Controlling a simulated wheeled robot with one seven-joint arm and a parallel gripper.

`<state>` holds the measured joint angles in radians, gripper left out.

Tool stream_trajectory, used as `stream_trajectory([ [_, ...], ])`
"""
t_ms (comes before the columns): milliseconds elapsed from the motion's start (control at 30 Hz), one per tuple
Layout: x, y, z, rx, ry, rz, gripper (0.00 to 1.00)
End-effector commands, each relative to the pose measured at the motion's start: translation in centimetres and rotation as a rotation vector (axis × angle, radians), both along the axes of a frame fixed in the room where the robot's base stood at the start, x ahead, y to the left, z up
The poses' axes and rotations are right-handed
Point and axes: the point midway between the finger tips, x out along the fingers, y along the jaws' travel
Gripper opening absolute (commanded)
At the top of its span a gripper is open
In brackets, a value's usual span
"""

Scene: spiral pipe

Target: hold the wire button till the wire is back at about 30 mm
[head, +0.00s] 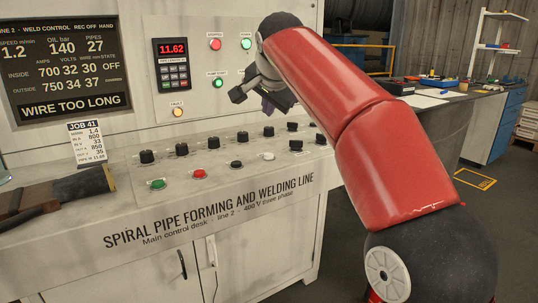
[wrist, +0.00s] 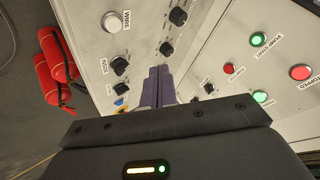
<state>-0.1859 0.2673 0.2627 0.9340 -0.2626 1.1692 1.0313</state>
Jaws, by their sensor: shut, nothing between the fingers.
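The wire button is a round white button (wrist: 113,22) labelled WIRE, at the upper left of the wrist view. A white button (head: 268,156) on the desk's sloped panel in the head view looks like the same one. My gripper (head: 276,106) is above and behind that button in the head view, apart from it. In the wrist view its purple fingers (wrist: 159,78) are together and empty, right of and below the button. The weld screen (head: 67,68) reads WIRE TOO LONG, with wire mm 30 for inside and 37 for outside.
Black knobs (head: 182,149) stand in rows on the panel, with a green button (head: 157,184) and a red button (head: 199,174) at its front. A keypad panel (head: 172,66) reads 11.62. A job card (head: 87,142) stands at the left. Red extinguishers (wrist: 55,68) show in the wrist view.

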Motion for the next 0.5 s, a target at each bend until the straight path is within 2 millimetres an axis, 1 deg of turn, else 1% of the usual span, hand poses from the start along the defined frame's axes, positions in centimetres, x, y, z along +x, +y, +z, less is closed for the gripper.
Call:
stream_trajectory([
  [233,-0.1,-0.1,-3.7,-0.001,0.002,-0.001,0.00],
  [300,0.0,0.0,-5.1,0.001,0.000,-0.001,0.00],
  [500,0.0,0.0,-7.1,0.000,0.000,0.000,0.00],
])
